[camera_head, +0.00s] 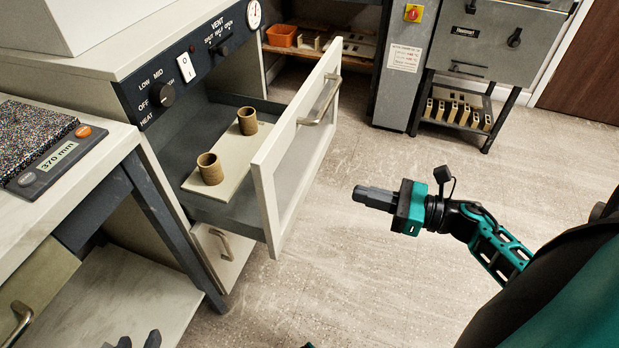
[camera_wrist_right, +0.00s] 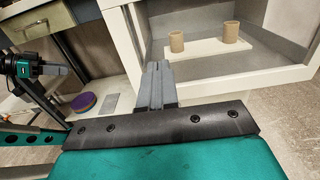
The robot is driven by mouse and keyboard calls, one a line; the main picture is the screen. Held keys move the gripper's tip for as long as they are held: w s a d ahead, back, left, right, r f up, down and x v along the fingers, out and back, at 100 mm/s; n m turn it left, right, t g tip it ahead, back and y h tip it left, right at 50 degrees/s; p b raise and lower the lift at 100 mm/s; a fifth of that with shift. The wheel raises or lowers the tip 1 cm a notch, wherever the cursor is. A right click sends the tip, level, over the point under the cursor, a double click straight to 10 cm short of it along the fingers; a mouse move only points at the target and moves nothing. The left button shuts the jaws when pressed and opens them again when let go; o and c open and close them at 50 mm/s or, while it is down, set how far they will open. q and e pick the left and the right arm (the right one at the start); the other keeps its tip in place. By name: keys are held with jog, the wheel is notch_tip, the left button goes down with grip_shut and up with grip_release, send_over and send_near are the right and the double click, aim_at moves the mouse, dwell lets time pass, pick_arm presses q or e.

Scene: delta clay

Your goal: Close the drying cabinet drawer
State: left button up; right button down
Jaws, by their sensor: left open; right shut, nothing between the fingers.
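The drying cabinet drawer (camera_head: 262,190) is pulled out. Its pale front frames a clear pane and carries a metal handle (camera_head: 322,101). Inside, two brown clay cylinders (camera_head: 210,168) (camera_head: 247,121) stand upright on a white board (camera_head: 222,154); they also show in the right wrist view (camera_wrist_right: 177,42). My right gripper (camera_head: 358,194) is shut and empty, to the right of the drawer front and pointing at it, apparently with a gap between. Its fingers (camera_wrist_right: 157,68) overlap the drawer front in the wrist view. My left gripper (camera_head: 133,342) is open at the bottom edge, mostly cut off.
The cabinet's control panel (camera_head: 190,66) is above the drawer, with a lower handled door (camera_head: 222,246) beneath. A bench (camera_head: 105,150) with a dark scale (camera_head: 45,145) stands at left. The floor (camera_head: 330,270) right of the drawer is clear. A grey kiln (camera_head: 490,50) stands at the back.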

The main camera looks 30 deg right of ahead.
aim_at(285, 175)
jog(key=x, duration=1.2)
jog(key=shift+w+a, duration=0.25)
jog(key=shift+a, duration=0.05)
pick_arm(q)
jog(key=shift+s+f, duration=0.15)
jog(key=shift+s, duration=0.05)
pick_arm(e)
jog(key=shift+w+a, duration=0.35)
jog(key=shift+w, duration=0.05)
